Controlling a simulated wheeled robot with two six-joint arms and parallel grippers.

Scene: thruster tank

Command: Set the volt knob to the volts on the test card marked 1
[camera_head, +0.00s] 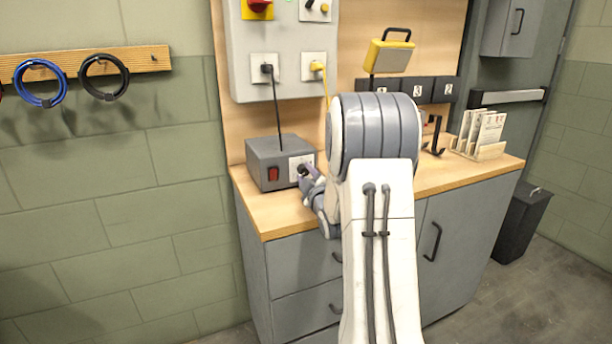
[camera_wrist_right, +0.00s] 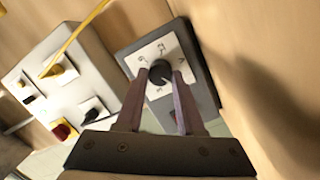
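The grey supply box (camera_head: 262,157) stands on the bench with a red switch on its front. Its black volt knob (camera_wrist_right: 160,73) sits on a white dial plate (camera_wrist_right: 146,56), whose marks are too small to read. My right gripper (camera_head: 305,172) is at the knob. In the right wrist view its two fingers (camera_wrist_right: 160,82) lie on either side of the knob, close to it; whether they press on it I cannot tell. Cards (camera_head: 487,131) stand in a wooden rack at the bench's right; their print is unreadable. My left gripper is out of view.
A wall panel (camera_head: 290,75) with sockets, a red switch and plugged cables is above the box. A yellow lamp-like device (camera_head: 389,57) is above a dark strip of numbered labels (camera_head: 418,89). Coiled cables (camera_head: 104,77) hang at the left. My right arm hides the bench's middle.

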